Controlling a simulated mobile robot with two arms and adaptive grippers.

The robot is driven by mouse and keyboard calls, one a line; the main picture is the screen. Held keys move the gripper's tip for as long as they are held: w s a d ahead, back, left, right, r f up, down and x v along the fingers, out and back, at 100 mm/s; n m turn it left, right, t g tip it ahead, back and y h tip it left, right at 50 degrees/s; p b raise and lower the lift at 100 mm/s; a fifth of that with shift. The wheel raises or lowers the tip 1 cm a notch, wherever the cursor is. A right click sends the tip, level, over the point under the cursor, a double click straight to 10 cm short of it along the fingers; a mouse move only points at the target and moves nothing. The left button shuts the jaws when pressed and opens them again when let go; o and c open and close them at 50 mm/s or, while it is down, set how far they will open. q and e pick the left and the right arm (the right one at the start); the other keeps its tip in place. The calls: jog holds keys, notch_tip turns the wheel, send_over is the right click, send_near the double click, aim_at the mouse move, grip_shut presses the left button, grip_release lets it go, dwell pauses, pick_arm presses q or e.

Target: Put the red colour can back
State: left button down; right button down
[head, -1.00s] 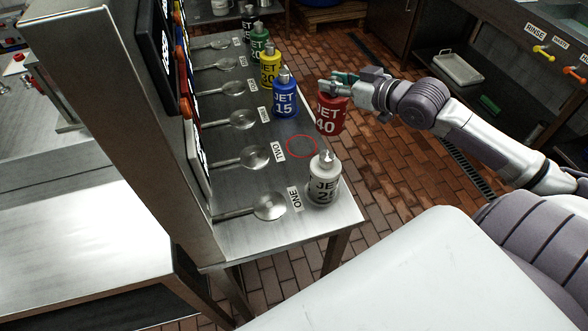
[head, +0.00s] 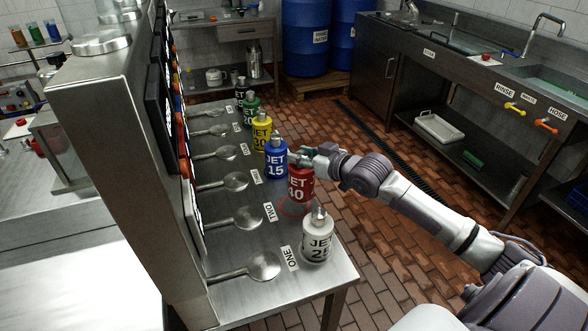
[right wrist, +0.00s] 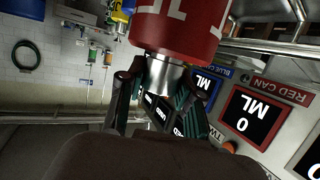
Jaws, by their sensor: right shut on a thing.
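The red can (head: 299,186), marked JET 40, is upright at the table's right edge, above or on the red ring (head: 297,207) drawn on the steel table; I cannot tell whether it touches the surface. My right gripper (head: 310,161) is shut on the can's metal neck. In the right wrist view the red can (right wrist: 180,28) shows upside down, its silver neck between the fingers (right wrist: 165,80). The blue can (head: 276,160) stands just behind it and the white can (head: 317,238) in front. My left gripper is not in view.
Yellow (head: 261,132), green (head: 250,111) and black cans stand farther back in the row. Metal spoons (head: 263,266) lie along the table's left side below the panel. A sink counter (head: 470,85) stands at the right, with open tiled floor between.

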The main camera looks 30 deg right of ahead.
jog(key=shift+w+a+f, duration=0.3)
jog(key=shift+w, duration=0.3)
jog(key=shift+w+a+f, duration=0.25)
jog(key=shift+w, duration=0.3)
jog(key=shift+f+p, duration=0.3)
jog(key=shift+f, duration=1.65)
jog(key=shift+s, duration=0.1)
jog(key=shift+f, duration=0.15)
jog(key=c, duration=0.8)
grip_release()
jog(key=shift+f, duration=0.15)
jog(key=shift+o, duration=0.2)
jog(key=shift+s, duration=0.1)
